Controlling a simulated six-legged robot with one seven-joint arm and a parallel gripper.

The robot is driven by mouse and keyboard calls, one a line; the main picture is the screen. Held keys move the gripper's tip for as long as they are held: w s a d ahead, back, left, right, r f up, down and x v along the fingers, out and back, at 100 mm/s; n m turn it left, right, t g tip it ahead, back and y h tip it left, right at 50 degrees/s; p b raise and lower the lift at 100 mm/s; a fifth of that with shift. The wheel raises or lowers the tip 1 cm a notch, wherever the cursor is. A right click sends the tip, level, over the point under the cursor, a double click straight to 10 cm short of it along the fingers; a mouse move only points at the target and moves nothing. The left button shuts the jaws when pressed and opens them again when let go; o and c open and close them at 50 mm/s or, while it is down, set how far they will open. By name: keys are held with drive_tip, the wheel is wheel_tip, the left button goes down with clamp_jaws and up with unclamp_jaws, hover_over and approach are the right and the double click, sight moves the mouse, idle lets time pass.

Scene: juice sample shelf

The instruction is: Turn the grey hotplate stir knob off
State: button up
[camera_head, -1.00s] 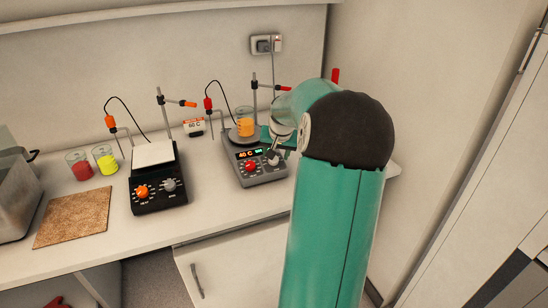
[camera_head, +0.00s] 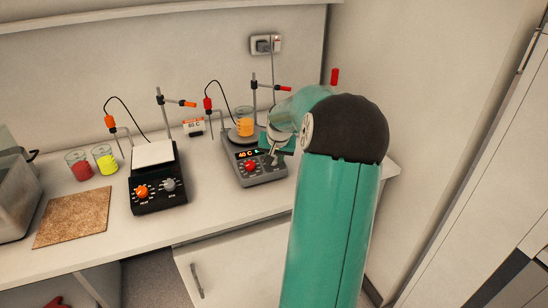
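The grey hotplate (camera_head: 257,176) stands on the counter at the middle, with an orange lit display, a red knob (camera_head: 250,166) and a round top. A beaker of orange liquid (camera_head: 245,121) stands on the top. My gripper (camera_head: 272,158) is at the right side of the hotplate's front panel, where the dark stir knob showed earlier. The gripper and arm hide that knob now. The fingertips are too small to tell whether they are open or shut, or whether they touch the knob.
A black hotplate (camera_head: 158,193) with orange and grey knobs stands to the left. Beakers of red (camera_head: 79,166) and yellow liquid (camera_head: 105,160) stand further left, behind a cork mat (camera_head: 73,218). A stand with a red-tipped clamp (camera_head: 268,89) rises behind the grey hotplate.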

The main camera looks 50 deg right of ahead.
drive_tip(key=shift+n, duration=0.3)
drive_tip(key=n, duration=0.5)
drive_tip(key=shift+s+d+y, duration=0.1)
drive_tip(key=shift+y, duration=0.2)
drive_tip(key=n, duration=0.6)
drive_tip(key=shift+d+n+t+y, duration=0.1)
drive_tip(key=shift+n+t+y, duration=0.2)
drive_tip(key=o, duration=1)
drive_tip(key=v, duration=1.3)
drive_tip(key=shift+s+r, duration=0.15)
drive_tip(key=shift+r, duration=0.25)
